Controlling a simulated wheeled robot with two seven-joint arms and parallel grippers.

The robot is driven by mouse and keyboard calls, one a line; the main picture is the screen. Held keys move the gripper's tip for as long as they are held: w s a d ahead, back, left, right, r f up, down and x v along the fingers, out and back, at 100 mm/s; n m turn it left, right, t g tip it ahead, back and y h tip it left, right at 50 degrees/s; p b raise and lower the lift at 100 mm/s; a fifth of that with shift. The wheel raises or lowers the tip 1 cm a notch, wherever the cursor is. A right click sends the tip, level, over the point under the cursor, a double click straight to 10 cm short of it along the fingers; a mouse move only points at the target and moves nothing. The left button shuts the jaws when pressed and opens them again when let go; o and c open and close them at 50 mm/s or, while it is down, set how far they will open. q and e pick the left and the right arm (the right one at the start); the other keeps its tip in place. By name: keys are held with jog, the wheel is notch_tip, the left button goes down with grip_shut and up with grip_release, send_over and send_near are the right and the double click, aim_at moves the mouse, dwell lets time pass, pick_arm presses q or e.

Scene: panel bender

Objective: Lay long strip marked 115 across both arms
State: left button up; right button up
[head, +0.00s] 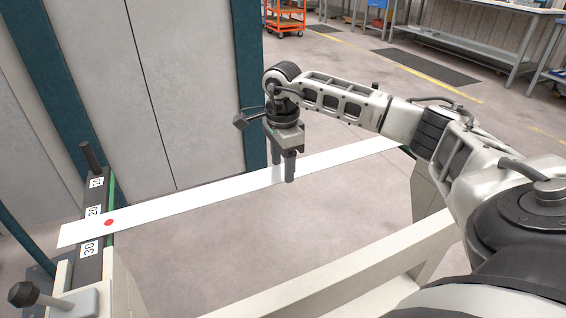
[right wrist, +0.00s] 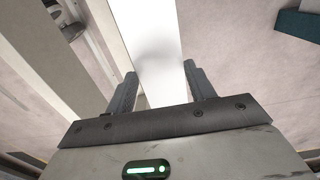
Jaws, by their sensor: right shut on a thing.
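A long white strip (head: 200,192) runs across the head view, from lower left to right of centre. No 115 mark is legible on it. Its left end lies over a dark arm (head: 93,232) with a scale reading 10, 20 and 30, crossing near the 20; a red dot (head: 109,222) shows there. Its right end reaches a second arm, mostly hidden behind my right arm, so contact there cannot be told. My right gripper (head: 283,172) points down and is shut on the strip, one finger at each long edge. The right wrist view shows the strip (right wrist: 150,35) between the fingers. My left gripper is out of view.
A grey panelled cabinet (head: 120,90) with teal posts stands behind the strip. A black upright pin (head: 89,156) and a black knob (head: 22,294) stand at the left arm. A pale beam (head: 340,275) crosses in front. Orange cart (head: 284,18) and benches are far back.

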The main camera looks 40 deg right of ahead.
jog(key=shift+w+d, duration=0.1)
jog(key=shift+w, duration=0.25)
jog(key=shift+w+d, duration=0.1)
jog(key=shift+w, duration=0.2)
dwell(0.4)
jog(key=shift+w, duration=0.25)
jog(key=shift+w+d, duration=0.15)
jog(key=shift+w, duration=0.15)
dwell(0.5)
jog(key=shift+w+d, duration=0.15)
jog(key=shift+w, duration=0.35)
dwell(0.3)
jog(key=shift+w+d, duration=0.2)
jog(key=shift+w, duration=0.35)
dwell(0.6)
